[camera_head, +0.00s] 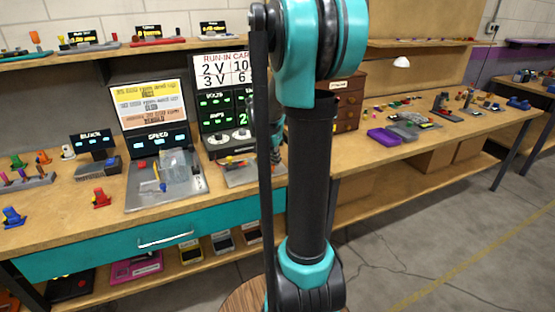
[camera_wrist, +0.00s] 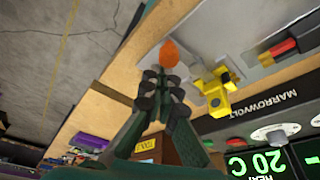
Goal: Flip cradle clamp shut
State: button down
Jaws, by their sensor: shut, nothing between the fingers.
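In the head view, the yellow fixture (camera_head: 242,163) shows small on the station beside my arm, which hides part of the station and most of my gripper.
The run-in station's panel (camera_head: 222,125) rises behind the fixture; red-and-black parts (camera_wrist: 285,47) lie beside it in the wrist view. A speed station (camera_head: 165,180) with a clear cover stands left. A purple tray (camera_head: 383,136) and a brown drawer cabinet (camera_head: 347,105) are right.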

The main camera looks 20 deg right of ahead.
jog(key=shift+a, duration=0.2)
dwell(0.6)
jog(key=d, duration=0.2)
jog(key=w+d, duration=0.1)
jog(key=shift+w+d, duration=0.15)
jog(key=shift+d, duration=0.25)
jog(key=v, duration=1)
jog(key=shift+w, duration=0.25)
jog(key=shift+a, duration=0.15)
jog(key=s+a+f+n+t+y, duration=0.1)
jog(key=s+a+f+n, duration=0.4)
jog(key=s+f, duration=0.3)
jog(key=s+a+f+n+t+y, duration=0.1)
jog(key=s+a+f+n+y, duration=0.1)
jog(key=s+a+f+n, duration=0.4)
jog(key=s+a+f, duration=0.1)
jog(key=s+f, duration=0.2)
jog(key=s, duration=0.4)
jog(key=shift+s+a+f+n, duration=0.25)
jog(key=shift+s+n, duration=0.05)
jog(key=shift+s, duration=0.1)
